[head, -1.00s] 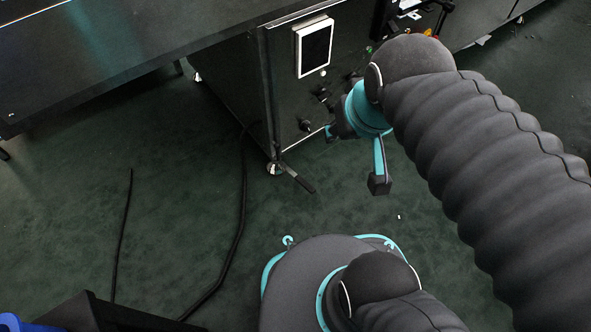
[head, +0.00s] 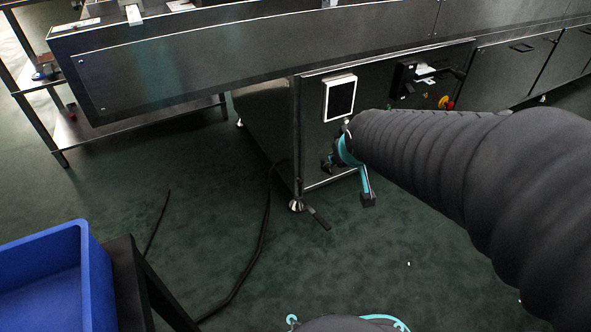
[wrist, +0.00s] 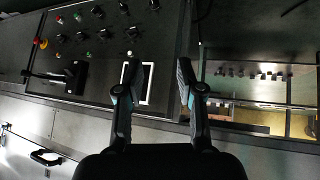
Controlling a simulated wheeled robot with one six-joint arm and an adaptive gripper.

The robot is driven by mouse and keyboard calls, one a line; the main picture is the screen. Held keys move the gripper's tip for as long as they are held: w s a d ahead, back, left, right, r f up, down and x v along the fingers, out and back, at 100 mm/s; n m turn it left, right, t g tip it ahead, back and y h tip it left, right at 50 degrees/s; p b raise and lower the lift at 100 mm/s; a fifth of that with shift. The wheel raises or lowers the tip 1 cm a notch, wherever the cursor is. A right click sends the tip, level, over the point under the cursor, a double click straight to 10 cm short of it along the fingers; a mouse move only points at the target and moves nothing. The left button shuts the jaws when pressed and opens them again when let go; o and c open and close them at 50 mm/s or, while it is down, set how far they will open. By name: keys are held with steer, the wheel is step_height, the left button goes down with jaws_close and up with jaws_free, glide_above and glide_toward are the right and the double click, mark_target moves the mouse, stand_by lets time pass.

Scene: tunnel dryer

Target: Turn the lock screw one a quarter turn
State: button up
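The dryer's dark control panel (head: 318,140) carries a white-framed screen (head: 339,98), which also shows in the wrist view (wrist: 146,84). In the wrist view the panel is upside down, with several black knobs (wrist: 97,12) on it. I cannot tell which part, if any, is lock screw one. My gripper (wrist: 158,80) is open and empty, its two dark fingers apart in front of the screen and panel edge. In the head view my gripper (head: 328,164) is in front of the panel, below the screen, partly hidden by my arm.
A red and yellow button (head: 446,103) and a black switch handle (head: 405,80) sit right of the screen. A blue bin (head: 93,270) stands at lower left. A black cable (head: 266,220) lies on the floor. The wrist view shows a row of small parts (wrist: 255,74) beyond the panel edge.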

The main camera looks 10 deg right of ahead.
steer(key=w+d+f+n+t+y, duration=0.2)
steer(key=w+f+n+t, duration=0.15)
steer(key=w+f, duration=1.45)
steer(key=t+y, duration=0.3)
glide_toward(301, 187)
step_height(301, 187, up, 5)
steer(key=w+d, duration=0.2)
steer(key=d, duration=0.1)
steer(key=s+f+m+t+y+p, duration=0.1)
steer(key=s+f+t+y, duration=0.15)
steer(key=s+f, duration=0.45)
steer(key=shift+h, duration=0.35)
steer(key=x, duration=0.9)
steer(key=b+x, duration=0.1)
steer(key=x, duration=0.4)
steer(key=shift+w+a+f, duration=0.25)
steer(key=shift+a+f, duration=0.1)
steer(key=shift+a, duration=0.1)
jaws_close()
